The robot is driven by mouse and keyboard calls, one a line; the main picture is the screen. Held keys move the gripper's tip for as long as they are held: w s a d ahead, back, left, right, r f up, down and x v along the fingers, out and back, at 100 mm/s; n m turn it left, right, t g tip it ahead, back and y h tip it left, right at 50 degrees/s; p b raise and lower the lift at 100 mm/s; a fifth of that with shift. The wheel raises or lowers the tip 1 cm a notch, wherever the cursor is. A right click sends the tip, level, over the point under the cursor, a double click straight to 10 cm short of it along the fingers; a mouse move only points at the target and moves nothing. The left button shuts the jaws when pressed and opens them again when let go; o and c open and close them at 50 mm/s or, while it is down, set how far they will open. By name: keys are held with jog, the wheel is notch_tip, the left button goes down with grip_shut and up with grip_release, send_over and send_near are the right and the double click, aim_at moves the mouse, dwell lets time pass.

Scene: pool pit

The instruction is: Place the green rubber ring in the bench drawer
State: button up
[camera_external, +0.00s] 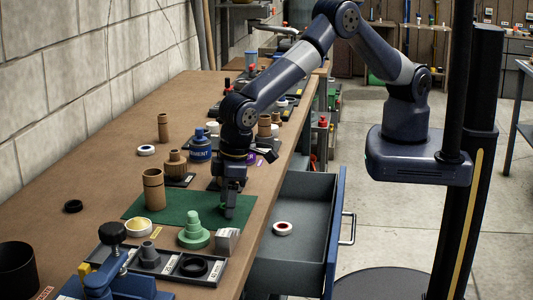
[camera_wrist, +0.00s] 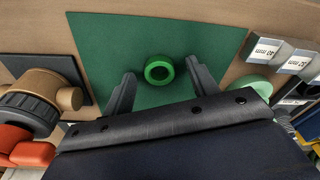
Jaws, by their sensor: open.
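The green rubber ring (camera_wrist: 158,69) lies flat on the dark green mat (camera_wrist: 110,32) in the wrist view. My gripper (camera_wrist: 160,72) is open, its two fingers on either side of the ring with gaps between. In the external view my gripper (camera_external: 229,203) points down at the mat (camera_external: 150,201) on the bench, and I cannot make out the ring there. The bench drawer (camera_external: 262,274) is pulled open to the right of my gripper. A white ring with a red centre (camera_external: 283,228) lies inside it.
A pale green stepped cone (camera_external: 193,233) and a grey block (camera_external: 227,241) stand close by my gripper at the mat's near side. A brown cylinder (camera_external: 153,189) stands on the mat's left. A brown fitting (camera_external: 176,163) and a blue cement can (camera_external: 201,147) stand behind.

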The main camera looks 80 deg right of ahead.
jog(key=shift+c, duration=0.3)
jog(key=c, duration=1.1)
